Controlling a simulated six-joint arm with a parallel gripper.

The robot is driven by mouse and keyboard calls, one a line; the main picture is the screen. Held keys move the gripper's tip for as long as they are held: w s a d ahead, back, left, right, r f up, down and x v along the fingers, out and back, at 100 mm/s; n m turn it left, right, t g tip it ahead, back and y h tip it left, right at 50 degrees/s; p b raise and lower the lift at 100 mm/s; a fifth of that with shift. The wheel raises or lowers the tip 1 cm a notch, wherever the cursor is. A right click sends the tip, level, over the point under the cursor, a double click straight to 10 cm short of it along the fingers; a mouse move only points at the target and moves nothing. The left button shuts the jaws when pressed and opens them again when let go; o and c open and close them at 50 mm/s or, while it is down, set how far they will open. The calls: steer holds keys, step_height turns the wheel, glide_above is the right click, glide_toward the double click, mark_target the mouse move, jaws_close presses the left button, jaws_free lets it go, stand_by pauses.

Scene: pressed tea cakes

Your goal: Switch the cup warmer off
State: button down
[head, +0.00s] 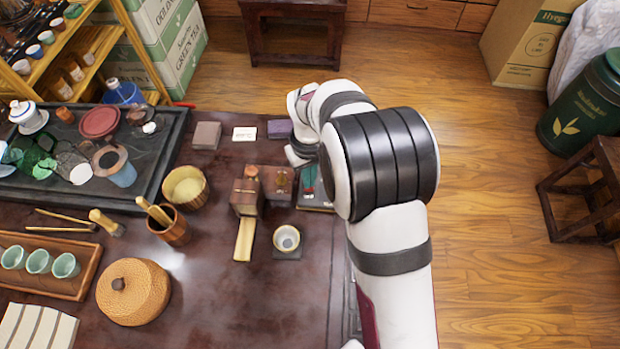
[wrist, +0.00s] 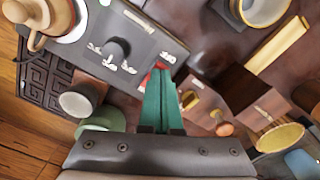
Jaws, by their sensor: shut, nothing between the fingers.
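A grey panel (wrist: 135,45) with a dark knob (wrist: 117,48) and white markings shows in the wrist view. I take it to be the cup warmer's control face, but cannot be sure. A red part (wrist: 151,73), likely a switch, sits at its lower edge. My gripper (wrist: 160,75) is shut, its green fingers together and empty, with the tips beside the red part; contact is unclear. In the head view the arm partly hides the device (head: 316,206), and the switch position cannot be read.
A cup (head: 287,238) stands on a dark square pad left of my arm. Wooden boxes (head: 248,192) stand close to the gripper's left. A pot with a wooden handle (wrist: 45,22) and a small cup (wrist: 82,97) are near the panel. Bare table lies toward the front.

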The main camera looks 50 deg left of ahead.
steer(key=shift+f, duration=0.35)
steer(key=shift+r, duration=3.6)
steer(key=w+d+r+m, duration=0.2)
steer(key=d+r+m, duration=0.3)
steer(key=d, duration=0.7)
steer(key=w+d+r+m, duration=0.2)
steer(key=d+r+m, duration=0.35)
steer(key=d, duration=0.55)
steer(key=s+d+m+y, duration=0.1)
steer(key=s+d+m, duration=0.9)
steer(key=s+d, duration=0.2)
steer(key=shift+s+d+y, duration=0.2)
steer(key=shift+d+y, duration=0.2)
steer(key=shift+d, duration=0.55)
